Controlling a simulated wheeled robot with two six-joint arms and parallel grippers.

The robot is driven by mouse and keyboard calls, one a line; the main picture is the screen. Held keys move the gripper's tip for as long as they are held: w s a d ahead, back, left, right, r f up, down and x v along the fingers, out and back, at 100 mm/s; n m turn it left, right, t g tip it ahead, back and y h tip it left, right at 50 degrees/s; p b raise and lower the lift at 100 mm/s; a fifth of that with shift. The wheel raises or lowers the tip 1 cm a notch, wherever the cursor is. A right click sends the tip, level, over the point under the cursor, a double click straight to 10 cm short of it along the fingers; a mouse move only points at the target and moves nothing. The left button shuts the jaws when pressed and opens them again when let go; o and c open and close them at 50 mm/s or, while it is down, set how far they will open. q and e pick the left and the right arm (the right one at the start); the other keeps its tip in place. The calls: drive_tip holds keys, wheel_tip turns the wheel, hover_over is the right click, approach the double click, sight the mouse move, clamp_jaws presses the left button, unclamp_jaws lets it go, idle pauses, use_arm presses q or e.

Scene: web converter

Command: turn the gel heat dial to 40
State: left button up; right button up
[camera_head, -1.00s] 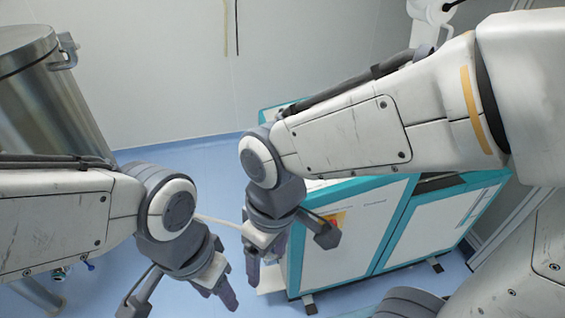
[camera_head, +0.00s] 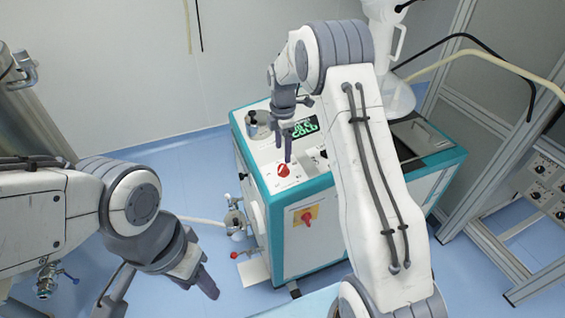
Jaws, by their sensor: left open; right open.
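A red dial (camera_head: 283,170) sits on a white plate on top of the teal-and-white machine (camera_head: 310,252), near its front left corner. I cannot read its marks or tell whether it is the gel heat dial. A dark display (camera_head: 300,128) with green letters, including "COLD", stands behind it. My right gripper (camera_head: 284,148) is open, pointing down just above the red dial in the picture; I cannot tell whether it touches. My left gripper (camera_head: 205,284) is open and empty at the lower left, away from the machine.
A red switch on a yellow plate (camera_head: 306,216) is on the machine's front. A steel pot (camera_head: 258,124) and a white funnel-like vessel (camera_head: 393,95) stand on top. A panel with several knobs (camera_head: 545,180) is at far right.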

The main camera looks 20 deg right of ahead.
sight(283, 167)
wheel_tip(283, 167, down, 7)
drive_tip(key=shift+f+p, duration=0.1)
drive_tip(key=shift+p, duration=0.55)
clamp_jaws()
